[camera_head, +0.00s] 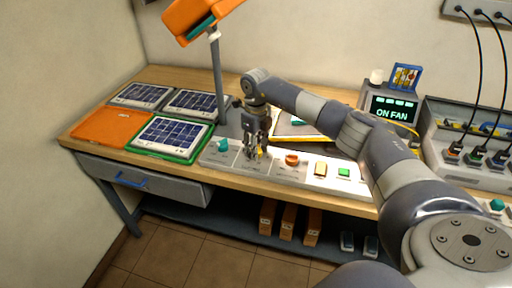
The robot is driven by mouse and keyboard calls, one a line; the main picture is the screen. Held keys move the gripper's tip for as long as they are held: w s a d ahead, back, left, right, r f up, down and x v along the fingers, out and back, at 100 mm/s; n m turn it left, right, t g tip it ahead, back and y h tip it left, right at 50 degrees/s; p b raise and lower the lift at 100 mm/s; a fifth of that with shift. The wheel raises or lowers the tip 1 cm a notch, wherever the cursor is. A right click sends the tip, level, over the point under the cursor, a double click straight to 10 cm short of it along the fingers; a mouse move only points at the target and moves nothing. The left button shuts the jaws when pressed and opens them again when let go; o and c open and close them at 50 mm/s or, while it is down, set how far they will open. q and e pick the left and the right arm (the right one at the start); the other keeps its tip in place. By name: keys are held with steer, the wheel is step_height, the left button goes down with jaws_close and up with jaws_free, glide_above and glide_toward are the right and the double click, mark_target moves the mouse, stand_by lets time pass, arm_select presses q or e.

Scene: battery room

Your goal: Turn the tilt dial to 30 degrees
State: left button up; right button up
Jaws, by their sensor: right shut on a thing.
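My right gripper (256,156) points down at the control panel (212,158) on the bench's front edge. Its fingers are shut on a small dial, mostly hidden between them; a bit of yellow (261,150) shows there. To its left on the panel is a teal knob (222,145), and to its right an orange knob (292,160). The panel's labels and dial marks are too small to read, so the dial's angle cannot be told. My left gripper is not in view.
An orange lamp head (198,18) on a grey post (219,80) rises behind the panel.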

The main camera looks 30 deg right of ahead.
steer(key=m, duration=0.4)
steer(key=shift+m, duration=0.3)
steer(key=m+p, duration=0.1)
steer(key=m, duration=0.3)
steer(key=shift+m, duration=0.3)
steer(key=m+p, duration=0.1)
steer(key=m, duration=0.3)
steer(key=shift+p, duration=0.3)
steer(key=shift+m+p, duration=0.7)
steer(key=shift+m, duration=1.7)
steer(key=shift+f, duration=0.1)
steer(key=o, duration=1.1)
